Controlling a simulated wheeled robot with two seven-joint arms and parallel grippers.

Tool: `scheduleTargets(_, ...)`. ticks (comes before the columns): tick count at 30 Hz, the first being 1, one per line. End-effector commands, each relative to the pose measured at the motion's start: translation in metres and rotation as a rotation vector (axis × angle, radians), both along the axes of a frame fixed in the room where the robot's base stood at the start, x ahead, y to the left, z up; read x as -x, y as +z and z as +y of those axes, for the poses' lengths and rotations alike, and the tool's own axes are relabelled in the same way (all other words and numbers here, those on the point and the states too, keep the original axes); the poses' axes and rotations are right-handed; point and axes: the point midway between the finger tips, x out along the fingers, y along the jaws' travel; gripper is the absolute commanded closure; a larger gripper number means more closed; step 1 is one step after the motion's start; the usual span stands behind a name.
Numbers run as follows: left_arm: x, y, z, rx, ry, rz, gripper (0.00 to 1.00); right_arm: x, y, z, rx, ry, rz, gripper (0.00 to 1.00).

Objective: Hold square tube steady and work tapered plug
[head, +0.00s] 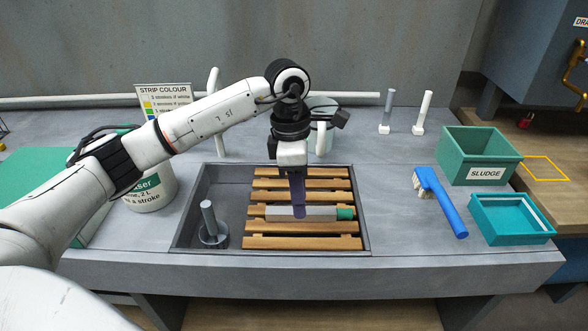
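A pale grey square tube (280,213) lies left to right on the wooden slats in the sunken basin. A green tapered plug (345,213) sits at its right end; how deep it is seated cannot be told. My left gripper (299,212) points down over the tube's middle, its purple finger crossing the tube's near face. The other finger is hidden, so whether it grips the tube or only stands around it is unclear. My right gripper is out of view.
The basin's slatted rack (300,243) has a grey post on a round base (209,225) to its left. A blue brush (440,200), a green SLUDGE bin (478,155) and a teal tray (510,220) stand right. A white tub (150,190) is left, partly behind my arm.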

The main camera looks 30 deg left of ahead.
Motion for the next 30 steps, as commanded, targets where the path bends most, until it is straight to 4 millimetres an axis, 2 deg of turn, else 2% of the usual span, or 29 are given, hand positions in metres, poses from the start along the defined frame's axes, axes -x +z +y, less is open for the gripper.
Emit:
scheduleTargets(1,-0.003,0.009,0.015,-0.048,0.009,-0.009,0.68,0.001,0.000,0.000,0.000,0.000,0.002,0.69)
scheduleTargets(3,-0.005,0.014,0.028,-0.092,0.017,-0.012,0.68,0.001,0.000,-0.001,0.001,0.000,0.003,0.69)
scheduleTargets(8,-0.005,0.014,0.037,-0.124,0.022,-0.012,0.68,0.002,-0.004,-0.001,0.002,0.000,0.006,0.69)
scheduleTargets(14,-0.005,-0.004,0.036,-0.120,0.022,-0.012,0.68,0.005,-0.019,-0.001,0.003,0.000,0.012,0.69)
scheduleTargets(24,-0.005,-0.050,0.035,-0.118,0.022,-0.013,0.68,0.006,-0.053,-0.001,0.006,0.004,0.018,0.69)
scheduleTargets(30,-0.006,-0.062,0.035,-0.117,0.022,-0.013,0.68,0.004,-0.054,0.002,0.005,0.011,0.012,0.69)
